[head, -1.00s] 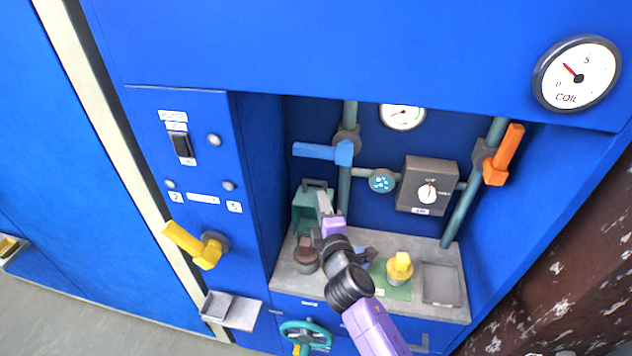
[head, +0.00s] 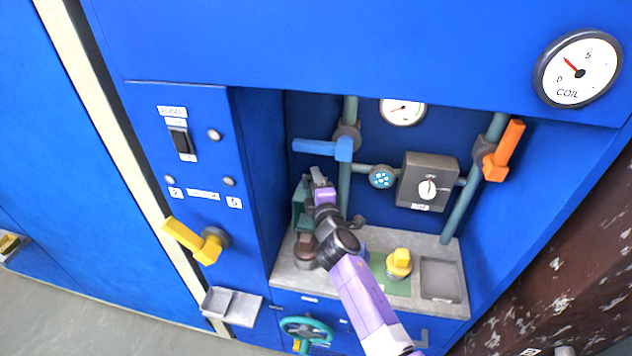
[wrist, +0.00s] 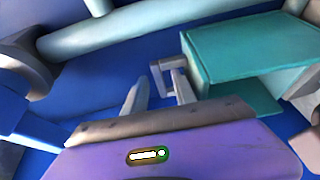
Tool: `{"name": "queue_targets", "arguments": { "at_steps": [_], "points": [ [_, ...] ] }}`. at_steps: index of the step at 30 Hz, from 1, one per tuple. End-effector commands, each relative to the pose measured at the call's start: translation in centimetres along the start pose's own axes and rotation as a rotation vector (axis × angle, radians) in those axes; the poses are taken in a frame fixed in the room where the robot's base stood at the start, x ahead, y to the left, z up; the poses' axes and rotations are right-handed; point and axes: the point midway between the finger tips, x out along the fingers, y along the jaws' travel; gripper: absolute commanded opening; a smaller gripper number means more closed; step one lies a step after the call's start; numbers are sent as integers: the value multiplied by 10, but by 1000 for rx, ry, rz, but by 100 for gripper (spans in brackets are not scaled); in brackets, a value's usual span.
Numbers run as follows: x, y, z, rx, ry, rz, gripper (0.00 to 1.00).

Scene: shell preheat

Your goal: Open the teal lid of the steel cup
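A teal box-like thing (head: 298,211) stands at the left back of the grey counter, partly hidden behind my arm. In the wrist view its teal top and side (wrist: 250,48) fill the upper right. I cannot make out a steel cup with a teal lid for certain. My gripper (head: 316,173) is at the top of the teal thing in the head view. In the wrist view my gripper (wrist: 160,82) has its two fingers apart. A grey bracket-like piece shows at the right fingertip; I cannot tell whether they touch.
A brown pot (head: 305,251) stands close beside my arm. A blue lever (head: 322,150) on a pipe is just above my gripper. A yellow-topped piece (head: 399,262) sits on a green mat, with a grey tray (head: 440,298) to its right. An orange lever (head: 505,150) is farther right.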

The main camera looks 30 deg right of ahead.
Motion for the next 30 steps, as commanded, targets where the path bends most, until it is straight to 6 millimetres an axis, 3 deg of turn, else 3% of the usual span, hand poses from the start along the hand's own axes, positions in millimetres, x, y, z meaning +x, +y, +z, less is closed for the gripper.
{"name": "queue_targets", "arguments": {
  "at_steps": [5,10,30],
  "points": [
    [0,0,0,0,0,0,33],
    [0,0,0,0,0,0,0],
    [0,0,0,0,0,-1,0]
  ]
}}
